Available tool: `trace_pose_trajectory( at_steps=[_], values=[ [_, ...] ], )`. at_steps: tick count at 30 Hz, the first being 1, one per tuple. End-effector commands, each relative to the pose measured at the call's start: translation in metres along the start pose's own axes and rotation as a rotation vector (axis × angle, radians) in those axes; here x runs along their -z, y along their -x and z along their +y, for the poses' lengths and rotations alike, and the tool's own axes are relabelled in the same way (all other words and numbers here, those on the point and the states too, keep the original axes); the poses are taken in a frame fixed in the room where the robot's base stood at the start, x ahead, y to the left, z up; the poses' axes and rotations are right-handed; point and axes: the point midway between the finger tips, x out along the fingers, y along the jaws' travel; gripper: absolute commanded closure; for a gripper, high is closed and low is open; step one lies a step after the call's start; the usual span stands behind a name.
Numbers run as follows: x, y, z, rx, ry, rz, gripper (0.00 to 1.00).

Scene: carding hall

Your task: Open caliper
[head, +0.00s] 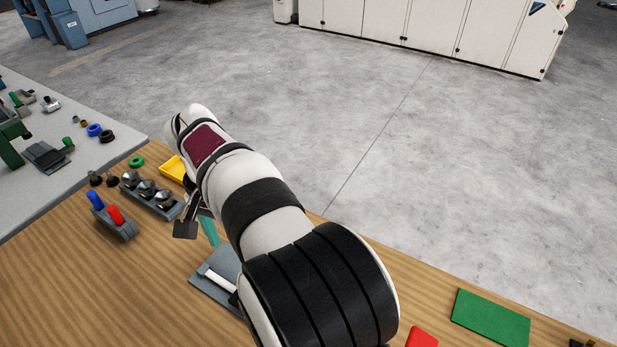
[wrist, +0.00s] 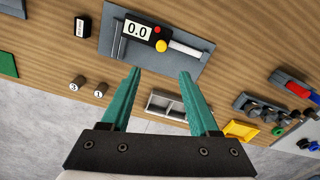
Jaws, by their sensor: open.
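The caliper (wrist: 140,32) lies on a grey plate (wrist: 187,77) on the wooden bench. It has a display reading 0.0, a yellow button, a red button and a pale bar running right. Its dark jaws are at its left end; I cannot tell whether they touch. In the head view, part of the plate (head: 205,285) and the pale bar of the caliper (head: 221,281) show beside my arm, which hides the rest. My gripper (wrist: 160,73) is open and empty, its teal fingers apart, above the bench near the caliper. One teal finger of my gripper (head: 209,231) shows in the head view.
Two numbered cylinders (wrist: 88,88) stand left. A labelled dark block (wrist: 82,27) is beside the plate. Bare wood lies at the front left (head: 100,290).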

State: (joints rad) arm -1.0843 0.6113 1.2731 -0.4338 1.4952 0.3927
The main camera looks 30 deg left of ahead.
Motion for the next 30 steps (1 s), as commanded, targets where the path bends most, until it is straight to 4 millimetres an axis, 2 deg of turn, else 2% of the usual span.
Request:
trace_pose_trajectory(
  at_steps=[4,7,15,21,25,30],
  values=[
    [-0.001,-0.005,-0.004,-0.001,0.005,0.001,0.39],
    [-0.001,-0.021,-0.003,-0.002,0.005,0.0,0.39],
    [-0.001,-0.101,-0.003,-0.002,0.004,-0.001,0.39],
    [-0.001,-0.144,-0.003,0.001,0.005,0.001,0.39],
    [0.0,-0.155,-0.003,0.002,0.004,0.002,0.39],
    [0.0,-0.159,-0.003,0.003,0.004,0.002,0.39]
  ],
)
